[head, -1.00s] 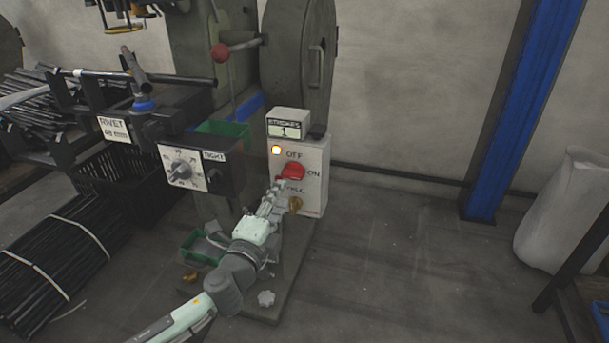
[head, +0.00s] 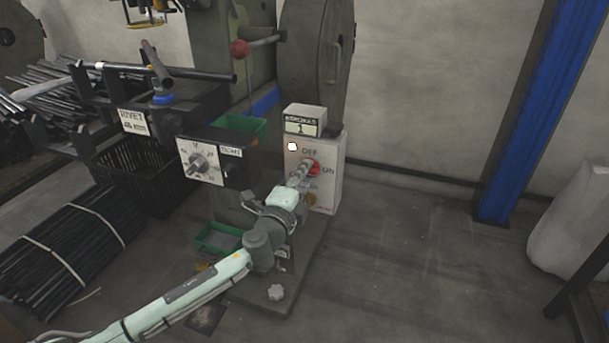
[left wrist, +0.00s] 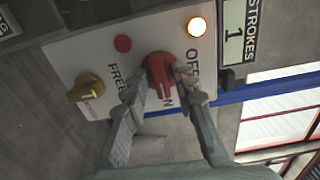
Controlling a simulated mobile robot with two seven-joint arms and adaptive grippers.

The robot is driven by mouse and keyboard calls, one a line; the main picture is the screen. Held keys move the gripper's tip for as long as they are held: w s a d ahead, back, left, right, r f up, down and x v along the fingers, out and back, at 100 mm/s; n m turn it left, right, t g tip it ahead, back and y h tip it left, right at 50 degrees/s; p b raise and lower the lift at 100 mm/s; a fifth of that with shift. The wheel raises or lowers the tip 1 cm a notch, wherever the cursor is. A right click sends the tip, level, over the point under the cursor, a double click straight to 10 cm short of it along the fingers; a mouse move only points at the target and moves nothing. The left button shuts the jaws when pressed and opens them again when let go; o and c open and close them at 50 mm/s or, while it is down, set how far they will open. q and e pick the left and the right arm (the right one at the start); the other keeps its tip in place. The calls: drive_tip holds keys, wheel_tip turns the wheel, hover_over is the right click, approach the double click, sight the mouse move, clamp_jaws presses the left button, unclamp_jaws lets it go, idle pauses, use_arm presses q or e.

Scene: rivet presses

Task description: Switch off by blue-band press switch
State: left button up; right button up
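The press's switch box (head: 329,190) is light grey, with a red rotary knob (head: 313,167) marked OFF above and ON to its right. In the left wrist view the knob (left wrist: 160,72) has its ridge towards the ON label. The lamp (left wrist: 197,26) is lit. My left gripper (head: 303,174) is at the knob. In the wrist view its parted fingers (left wrist: 160,86) straddle the knob, one each side, very near it; contact is unclear. A blue band (head: 162,98) rings the press's post. My right gripper is not in view.
A counter box (head: 304,121) reading 1 tops the switch box. A yellow knob (left wrist: 84,88) and a red button (left wrist: 123,43) are beside the red knob. A dial box (head: 208,162) stands left of it. Open floor lies right, before a blue column (head: 520,120).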

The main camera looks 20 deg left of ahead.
use_arm(q)
clamp_jaws()
